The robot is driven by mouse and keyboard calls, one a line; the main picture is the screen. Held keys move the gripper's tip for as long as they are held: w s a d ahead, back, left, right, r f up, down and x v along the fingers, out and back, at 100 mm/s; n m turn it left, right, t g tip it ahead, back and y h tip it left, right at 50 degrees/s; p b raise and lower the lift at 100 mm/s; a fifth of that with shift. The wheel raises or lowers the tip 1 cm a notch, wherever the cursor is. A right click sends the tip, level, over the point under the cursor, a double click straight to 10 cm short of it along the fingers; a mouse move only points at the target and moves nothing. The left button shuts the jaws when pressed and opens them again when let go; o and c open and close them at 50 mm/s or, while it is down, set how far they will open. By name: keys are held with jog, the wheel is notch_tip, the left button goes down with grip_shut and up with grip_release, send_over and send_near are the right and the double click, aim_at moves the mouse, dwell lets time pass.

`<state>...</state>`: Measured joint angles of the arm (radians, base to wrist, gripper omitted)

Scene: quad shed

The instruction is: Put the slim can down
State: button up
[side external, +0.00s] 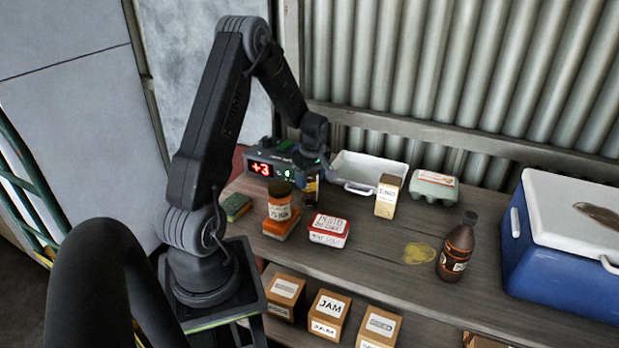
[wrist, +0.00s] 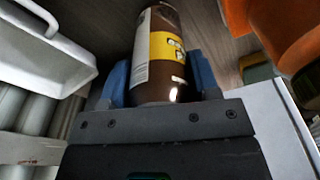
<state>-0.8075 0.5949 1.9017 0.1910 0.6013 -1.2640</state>
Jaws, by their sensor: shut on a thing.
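The slim can (side external: 311,190) is dark brown with a yellow band and a white label panel. My gripper (side external: 313,174) is shut on it, near the back left of the bench. In the wrist view the can (wrist: 162,50) sits between the two blue finger pads of my gripper (wrist: 160,82), one on each side. The can looks about upright in the side view. Its base is close to the bench top (side external: 370,262), but I cannot tell whether it touches. The fingers hide part of the can in the side view.
An orange jar (side external: 280,203) stands left of the can, a red-and-white tub (side external: 328,231) in front. A white tray (side external: 340,180) and beige carton (side external: 386,200) are to the right. A bottle (side external: 457,248) and blue cooler (side external: 560,245) stand farther right. Bench centre is fairly clear.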

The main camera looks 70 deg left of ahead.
jog(key=shift+f, duration=0.15)
jog(key=o, duration=1.1)
jog(key=shift+c, duration=0.2)
